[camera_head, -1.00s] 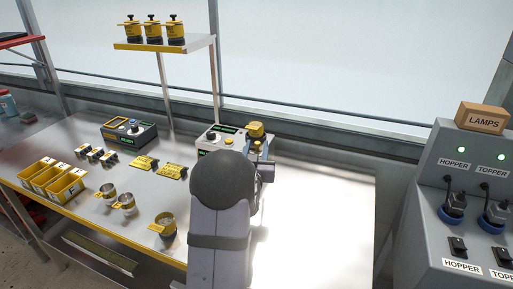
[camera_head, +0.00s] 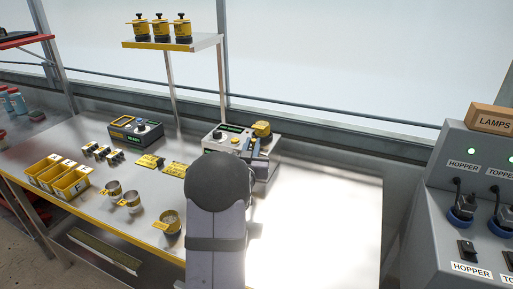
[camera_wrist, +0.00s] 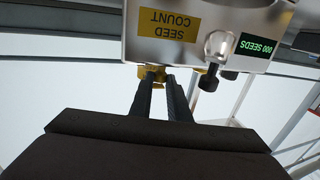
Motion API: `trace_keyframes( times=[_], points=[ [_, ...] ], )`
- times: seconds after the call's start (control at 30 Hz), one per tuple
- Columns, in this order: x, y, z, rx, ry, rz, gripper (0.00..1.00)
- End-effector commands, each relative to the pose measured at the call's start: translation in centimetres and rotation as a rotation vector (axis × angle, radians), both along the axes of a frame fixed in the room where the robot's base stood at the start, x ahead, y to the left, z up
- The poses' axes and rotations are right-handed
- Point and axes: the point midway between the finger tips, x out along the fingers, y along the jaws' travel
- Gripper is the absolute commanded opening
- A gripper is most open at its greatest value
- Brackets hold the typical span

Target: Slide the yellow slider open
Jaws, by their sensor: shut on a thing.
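The seed counter, a light grey box (camera_head: 213,143) with a dark display, stands at the back of the bench; a yellow-topped part (camera_head: 262,129) is at its right end. In the wrist view the counter (camera_wrist: 275,38) appears upside down, with a yellow SEED COUNT label and a display reading 000 SEEDS. The yellow slider (camera_wrist: 149,73) shows at the counter's edge, partly hidden by the fingers. My gripper (camera_wrist: 162,78) is shut on it; how far the slider is open cannot be told. In the head view my gripper (camera_head: 254,147) is at the counter's right part, partly covered by my arm.
A dark control box (camera_head: 135,131), yellow bins (camera_head: 72,185), metal cups (camera_head: 168,222) and yellow tags (camera_head: 150,161) stand on the left of the bench. A shelf (camera_head: 205,42) with yellow jars is above. The bench's right side (camera_head: 330,200) is clear. A LAMPS panel (camera_head: 440,190) stands at right.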

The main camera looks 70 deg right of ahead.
Motion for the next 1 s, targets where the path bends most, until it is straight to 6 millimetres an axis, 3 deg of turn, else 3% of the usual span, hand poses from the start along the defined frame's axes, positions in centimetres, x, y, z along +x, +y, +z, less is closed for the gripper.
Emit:
trace_keyframes(
  times=[0.07,0.1,0.17,0.2,0.63,1.0],
  points=[
    [0.4,0.1,0.1,-0.002,0.002,0.009,0.0],
    [0.4,0.1,0.1,-0.002,0.001,0.009,0.18],
    [0.4,0.1,0.1,-0.002,0.001,0.009,0.33],
    [0.4,0.1,0.1,-0.002,0.001,0.009,0.35],
    [0.1,0.7,0.0,-0.001,0.001,0.006,0.35],
    [-1.0,4.8,0.0,-0.002,0.001,0.007,0.35]
  ],
)
